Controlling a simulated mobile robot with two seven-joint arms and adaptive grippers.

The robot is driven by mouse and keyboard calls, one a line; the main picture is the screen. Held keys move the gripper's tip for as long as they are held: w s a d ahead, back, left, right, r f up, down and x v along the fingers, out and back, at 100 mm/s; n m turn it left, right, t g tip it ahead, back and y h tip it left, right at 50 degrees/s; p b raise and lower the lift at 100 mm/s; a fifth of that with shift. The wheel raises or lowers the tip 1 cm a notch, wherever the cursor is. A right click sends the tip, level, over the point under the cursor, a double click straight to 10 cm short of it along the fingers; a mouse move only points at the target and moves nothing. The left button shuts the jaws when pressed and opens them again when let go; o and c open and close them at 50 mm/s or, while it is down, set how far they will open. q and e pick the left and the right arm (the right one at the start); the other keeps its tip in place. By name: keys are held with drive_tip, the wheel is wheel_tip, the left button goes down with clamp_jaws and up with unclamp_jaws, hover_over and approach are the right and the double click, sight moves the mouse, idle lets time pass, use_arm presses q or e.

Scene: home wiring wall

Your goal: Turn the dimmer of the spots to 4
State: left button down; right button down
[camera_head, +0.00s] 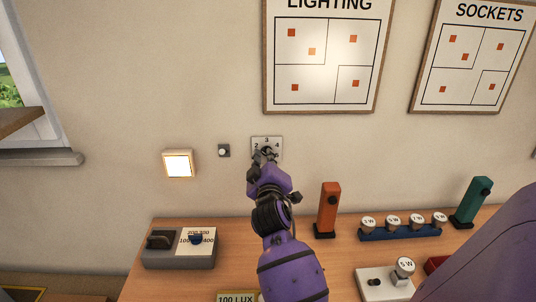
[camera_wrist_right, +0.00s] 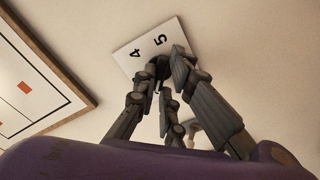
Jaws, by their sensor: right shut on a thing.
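The dimmer is a white plate (camera_head: 275,142) on the wall, with the numbers 2, 3 and 4 showing in the head view. In the right wrist view the tilted plate (camera_wrist_right: 128,56) shows 4 and 5. Its dark knob (camera_wrist_right: 157,68) sits between the fingers, and I cannot read where it points. My right gripper (camera_head: 264,156) is at the plate, shut on the knob, and covers the plate's lower part. It also shows in the right wrist view (camera_wrist_right: 166,75). My left gripper is not in view.
A lit square lamp (camera_head: 178,164) and a small grey switch (camera_head: 223,151) are left of the dimmer. Below, the wooden table (camera_head: 335,258) holds a grey meter box (camera_head: 180,258), an orange block (camera_head: 328,206), a blue bulb rack (camera_head: 400,233) and a teal block (camera_head: 472,203).

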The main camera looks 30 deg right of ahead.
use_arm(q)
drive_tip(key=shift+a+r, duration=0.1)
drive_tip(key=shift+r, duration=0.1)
use_arm(e)
drive_tip(key=shift+m, duration=2)
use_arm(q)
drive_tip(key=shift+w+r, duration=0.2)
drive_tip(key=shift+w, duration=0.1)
use_arm(e)
drive_tip(key=shift+m, duration=1)
